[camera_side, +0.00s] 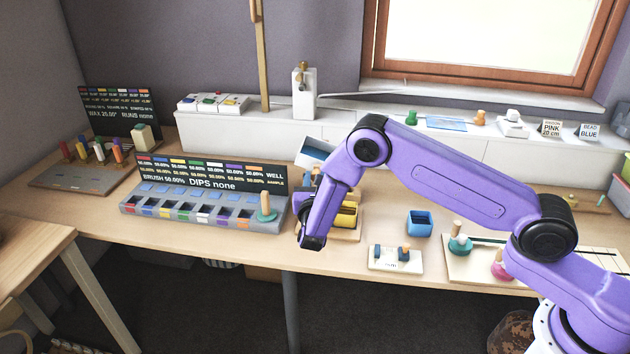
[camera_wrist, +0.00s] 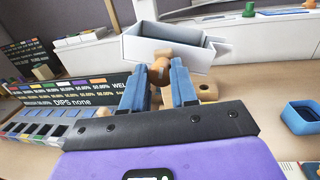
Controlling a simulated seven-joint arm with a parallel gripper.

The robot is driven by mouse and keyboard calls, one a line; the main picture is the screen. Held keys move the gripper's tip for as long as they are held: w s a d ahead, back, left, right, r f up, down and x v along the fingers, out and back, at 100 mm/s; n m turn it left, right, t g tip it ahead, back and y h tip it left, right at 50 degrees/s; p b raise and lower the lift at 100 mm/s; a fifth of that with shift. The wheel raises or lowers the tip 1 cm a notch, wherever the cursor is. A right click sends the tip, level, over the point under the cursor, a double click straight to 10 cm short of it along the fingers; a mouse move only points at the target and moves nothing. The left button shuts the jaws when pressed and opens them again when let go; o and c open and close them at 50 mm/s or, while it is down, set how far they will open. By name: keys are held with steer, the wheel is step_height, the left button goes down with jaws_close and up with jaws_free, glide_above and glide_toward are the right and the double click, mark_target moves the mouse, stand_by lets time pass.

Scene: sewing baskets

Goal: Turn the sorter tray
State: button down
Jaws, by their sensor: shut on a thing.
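The sorter tray appears to be the white open-topped tray (camera_wrist: 140,47) ahead of my gripper in the wrist view. It also shows in the side view (camera_side: 307,157), behind my wrist and partly hidden by it; its interior looks blue-grey. My gripper (camera_wrist: 160,74) has its two blue fingers closed around a brown wooden knob (camera_wrist: 160,67) just in front of the tray. I cannot tell whether the knob is joined to the tray. In the side view my forearm and wrist hide most of the fingers and the knob.
A dip rack with a dark board (camera_side: 215,176) stands left of my gripper. A yellow item (camera_side: 346,216) sits on a wooden base below my wrist.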

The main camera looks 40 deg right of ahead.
steer(key=shift+s+d+f+m+h, duration=0.1)
steer(key=shift+m+h, duration=0.4)
steer(key=shift+m, duration=1.8)
steer(key=c, duration=0.9)
jaws_free()
steer(key=v, duration=1.7)
steer(key=shift+s, duration=0.2)
steer(key=shift+f, duration=0.1)
